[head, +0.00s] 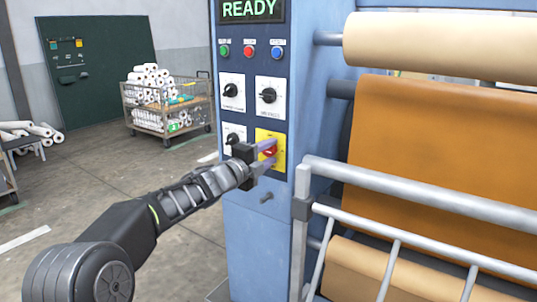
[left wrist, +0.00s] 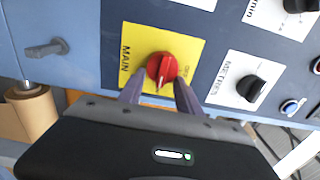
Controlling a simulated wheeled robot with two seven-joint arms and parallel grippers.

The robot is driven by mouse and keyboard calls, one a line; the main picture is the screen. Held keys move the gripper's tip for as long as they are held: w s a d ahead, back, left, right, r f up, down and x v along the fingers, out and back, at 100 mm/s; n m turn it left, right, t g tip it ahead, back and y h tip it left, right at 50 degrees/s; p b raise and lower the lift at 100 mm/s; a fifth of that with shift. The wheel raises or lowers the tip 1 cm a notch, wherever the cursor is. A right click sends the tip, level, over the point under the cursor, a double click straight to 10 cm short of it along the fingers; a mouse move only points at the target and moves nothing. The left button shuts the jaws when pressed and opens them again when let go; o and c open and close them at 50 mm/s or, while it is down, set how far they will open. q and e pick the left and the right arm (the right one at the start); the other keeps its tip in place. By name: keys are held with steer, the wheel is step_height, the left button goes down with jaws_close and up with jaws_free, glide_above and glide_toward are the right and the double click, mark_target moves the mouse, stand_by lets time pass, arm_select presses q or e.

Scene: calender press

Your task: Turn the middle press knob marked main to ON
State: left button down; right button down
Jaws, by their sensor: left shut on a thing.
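The red knob marked MAIN (left wrist: 162,66) sits on a yellow plate (left wrist: 138,42) on the blue press panel. In the head view the red knob (head: 269,150) and yellow plate (head: 277,135) are at the lower right of the knob group. My left gripper (head: 270,159) reaches in from the left. In the left wrist view its fingers (left wrist: 160,88) stand on either side of the red knob, shut on it. The small position marks on the plate are too small to read surely. My right gripper is not in view.
Black knobs on white plates surround it, one (left wrist: 251,87) beside it in the wrist view. Green, red and blue buttons (head: 249,51) are above, under a READY display (head: 249,10). A grey guard rail (head: 420,195) and brown rolls (head: 425,140) stand right.

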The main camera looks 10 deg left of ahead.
arm_select(q)
steer(key=c, duration=0.8)
jaws_free()
steer(key=shift+c, duration=0.2)
steer(key=v, duration=0.8)
steer(key=shift+b, duration=0.3)
steer(key=shift+f, duration=0.1)
